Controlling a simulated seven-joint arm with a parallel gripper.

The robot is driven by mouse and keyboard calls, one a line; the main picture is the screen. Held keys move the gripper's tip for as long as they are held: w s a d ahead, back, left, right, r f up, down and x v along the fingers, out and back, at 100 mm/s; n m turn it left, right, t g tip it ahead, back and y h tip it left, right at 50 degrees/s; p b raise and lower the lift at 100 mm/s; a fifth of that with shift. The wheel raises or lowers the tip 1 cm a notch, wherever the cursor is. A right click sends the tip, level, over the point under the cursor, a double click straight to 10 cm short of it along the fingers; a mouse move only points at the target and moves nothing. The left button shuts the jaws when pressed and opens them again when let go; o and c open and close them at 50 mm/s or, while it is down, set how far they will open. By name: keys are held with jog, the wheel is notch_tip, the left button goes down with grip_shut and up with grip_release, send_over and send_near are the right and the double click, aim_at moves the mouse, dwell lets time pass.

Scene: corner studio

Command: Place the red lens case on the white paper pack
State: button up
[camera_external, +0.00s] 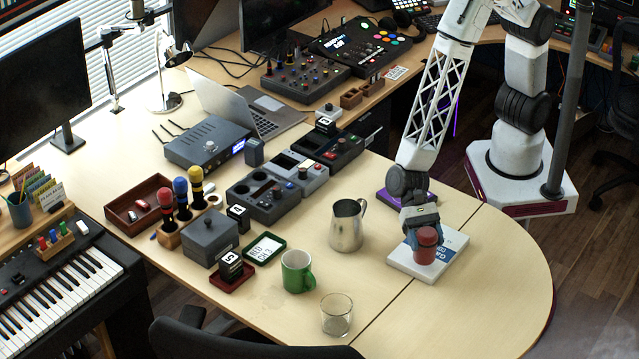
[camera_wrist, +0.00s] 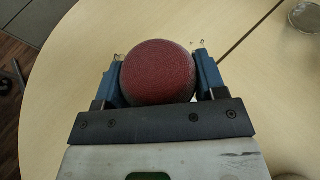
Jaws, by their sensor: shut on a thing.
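The red lens case (camera_external: 426,246) is a round, upright cylinder with a textured red top. In the wrist view the red lens case (camera_wrist: 158,72) sits between the two blue fingers of my gripper (camera_wrist: 158,76). In the external view my gripper (camera_external: 421,228) is shut on it, over the white paper pack (camera_external: 452,246). The white paper pack is a flat white block with blue lettering on the table's right part. In the external view I cannot tell whether the case touches the pack. In the wrist view the pack cannot be clearly made out.
A steel pitcher (camera_external: 346,226) stands left of the pack. A purple-edged dark object (camera_external: 398,200) lies behind it, under my arm. A green mug (camera_external: 297,271) and a clear glass (camera_external: 336,315) stand farther left and front. The table (camera_external: 480,310) in front of the pack is clear.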

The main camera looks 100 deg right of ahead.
jog(key=s+d+r+m+t, duration=0.1)
jog(key=s+d+r, duration=0.1)
jog(key=s+d, duration=1.3)
jog(key=shift+d+r+t, duration=0.2)
jog(key=shift+d+t, duration=0.2)
jog(key=shift+d, duration=1.45)
jog(key=shift+w+a, duration=0.1)
jog(key=w+a+f, duration=0.1)
jog(key=w+a, duration=1)
jog(key=shift+f, duration=0.25)
jog(key=shift+w+a, duration=0.1)
jog(key=shift+f, duration=1.75)
jog(key=shift+f, duration=0.15)
